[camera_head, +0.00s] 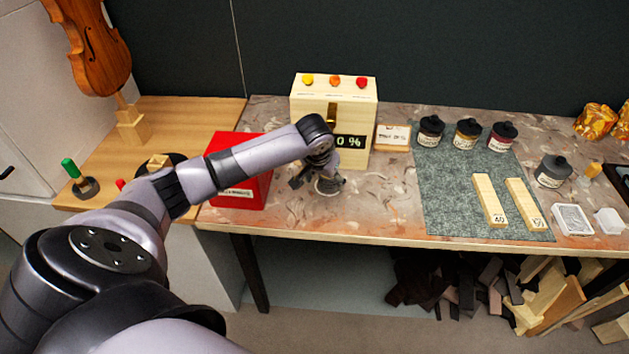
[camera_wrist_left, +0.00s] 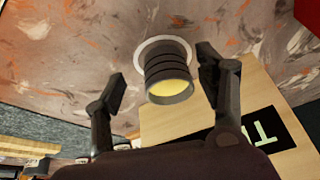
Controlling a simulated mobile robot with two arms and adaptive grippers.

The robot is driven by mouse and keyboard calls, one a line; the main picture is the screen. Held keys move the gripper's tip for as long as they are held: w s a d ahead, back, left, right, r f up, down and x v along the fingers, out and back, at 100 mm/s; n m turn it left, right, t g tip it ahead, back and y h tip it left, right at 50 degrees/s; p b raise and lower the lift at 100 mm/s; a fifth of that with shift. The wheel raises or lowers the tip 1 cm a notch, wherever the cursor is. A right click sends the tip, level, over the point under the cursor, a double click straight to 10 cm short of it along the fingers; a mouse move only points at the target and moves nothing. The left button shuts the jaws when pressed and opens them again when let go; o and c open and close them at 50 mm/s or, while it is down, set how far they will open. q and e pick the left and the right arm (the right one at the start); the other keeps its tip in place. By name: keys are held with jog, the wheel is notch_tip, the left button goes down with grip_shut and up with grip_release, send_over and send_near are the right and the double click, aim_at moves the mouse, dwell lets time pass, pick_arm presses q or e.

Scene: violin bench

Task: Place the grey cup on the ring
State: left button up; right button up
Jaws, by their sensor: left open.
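The grey cup (camera_wrist_left: 167,68) stands on the table in the left wrist view, its yellow inside facing the camera. The white ring (camera_wrist_left: 150,42) shows as a pale band around the cup's foot, and the cup appears to stand on it. My left gripper (camera_wrist_left: 160,78) is open, one finger on each side of the cup, with a gap to the left finger; contact on the right is unclear. In the head view my left gripper (camera_head: 317,180) is over the cup (camera_head: 327,187), which it partly hides. My right gripper is not in view.
A wooden box (camera_head: 350,105) with coloured buttons and a display stands just behind the gripper. A red box (camera_head: 240,187) is close on the left. A green mat (camera_head: 445,185) with jars and wooden blocks lies to the right. The tabletop between is clear.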

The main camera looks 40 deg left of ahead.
pick_arm(q)
jog(key=s, duration=0.3)
jog(key=s+d, duration=0.1)
jog(key=s, duration=0.1)
jog(key=s+d, duration=0.1)
jog(key=s, duration=0.2)
jog(key=shift+s+d+b, duration=0.15)
jog(key=shift+s+b, duration=0.15)
